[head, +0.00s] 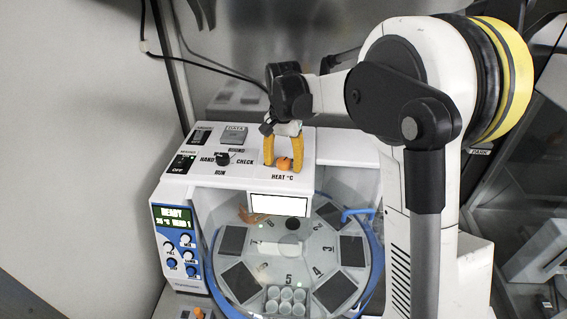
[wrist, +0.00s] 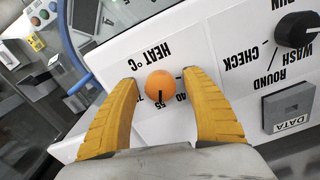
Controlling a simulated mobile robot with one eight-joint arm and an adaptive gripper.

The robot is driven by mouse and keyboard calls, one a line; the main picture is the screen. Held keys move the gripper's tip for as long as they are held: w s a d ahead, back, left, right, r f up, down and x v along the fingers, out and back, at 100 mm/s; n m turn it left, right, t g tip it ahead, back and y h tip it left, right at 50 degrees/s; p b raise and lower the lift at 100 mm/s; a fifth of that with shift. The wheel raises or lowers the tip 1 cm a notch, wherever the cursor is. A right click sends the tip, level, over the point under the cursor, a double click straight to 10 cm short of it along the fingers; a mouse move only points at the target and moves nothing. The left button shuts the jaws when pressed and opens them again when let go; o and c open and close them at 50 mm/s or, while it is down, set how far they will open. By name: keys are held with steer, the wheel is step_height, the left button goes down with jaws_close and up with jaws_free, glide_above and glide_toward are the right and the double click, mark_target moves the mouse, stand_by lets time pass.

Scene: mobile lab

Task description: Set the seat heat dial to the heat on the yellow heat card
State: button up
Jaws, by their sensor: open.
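The seat heat dial (wrist: 160,84) is an orange round knob under the HEAT °C label in the wrist view. Its dark pointer mark faces the printed 55, with 40 beside it to the right. In the head view the dial (head: 284,163) sits on the white machine's top panel. My gripper (wrist: 160,78) is open, with one yellow finger on each side of the dial. Gaps show between the fingers and the knob in the wrist view. My gripper (head: 283,160) points down at the dial in the head view.
A black HAND/CHECK/RUN knob (head: 222,159) and a grey DATA button (head: 234,135) stand left of the dial. A blank white plate (head: 279,205) is on the front edge. Below lies a round clear-covered carousel (head: 325,268). A small screen (head: 172,217) reads READY.

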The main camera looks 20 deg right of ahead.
mark_target(284, 161)
step_height(284, 161, up, 12)
stand_by(0.4)
